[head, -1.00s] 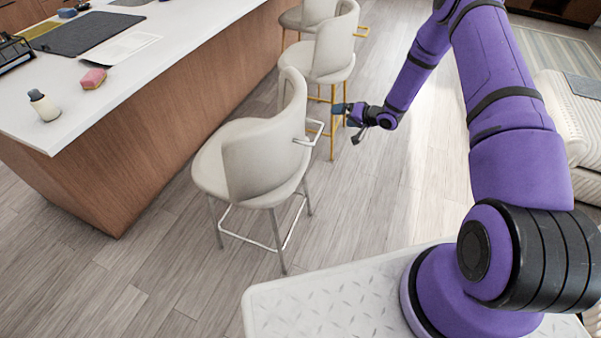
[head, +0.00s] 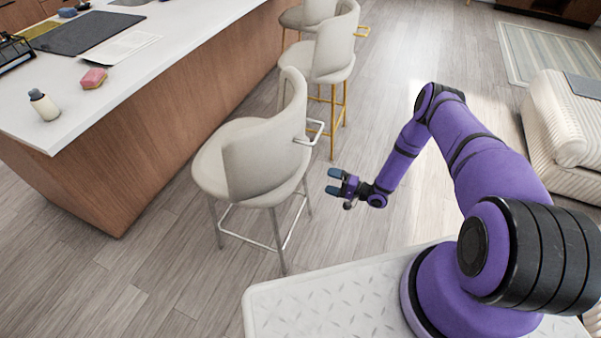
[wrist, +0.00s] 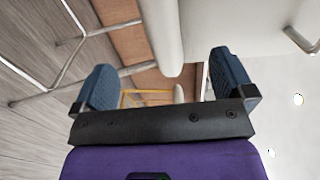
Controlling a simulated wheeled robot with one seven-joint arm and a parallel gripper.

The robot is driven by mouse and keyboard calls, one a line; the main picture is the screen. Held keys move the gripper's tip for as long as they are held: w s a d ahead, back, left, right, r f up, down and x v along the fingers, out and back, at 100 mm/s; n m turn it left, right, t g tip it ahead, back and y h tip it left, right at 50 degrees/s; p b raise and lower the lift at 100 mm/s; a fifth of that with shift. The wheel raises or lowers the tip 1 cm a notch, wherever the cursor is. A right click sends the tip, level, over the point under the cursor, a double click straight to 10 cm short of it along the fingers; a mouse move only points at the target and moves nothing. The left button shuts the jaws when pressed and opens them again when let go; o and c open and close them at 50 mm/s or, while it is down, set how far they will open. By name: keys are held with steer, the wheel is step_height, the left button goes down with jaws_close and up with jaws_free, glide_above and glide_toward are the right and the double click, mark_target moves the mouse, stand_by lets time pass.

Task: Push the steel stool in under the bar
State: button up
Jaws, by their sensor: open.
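The steel stool (head: 262,165) has a cream seat and back, silver legs and a silver handle bar (head: 312,133) behind its back. It stands nearest to me, in front of the bar (head: 150,130), with its back turned to the right. My gripper (head: 331,181) is open and empty, to the right of the stool and apart from it in the head view. In the wrist view the two blue fingertips of my gripper (wrist: 160,82) are spread wide. The stool's silver legs (wrist: 72,40) show at the upper left there.
Two similar stools with gold legs (head: 331,55) stand farther along the bar. A white armchair (head: 565,120) is at the right. The floor right of the stool is clear.

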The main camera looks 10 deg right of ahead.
mark_target(301, 172)
steer(key=x, duration=1.4)
steer(key=shift+f, duration=0.1)
steer(key=c, duration=1.7)
steer(key=shift+a, duration=0.1)
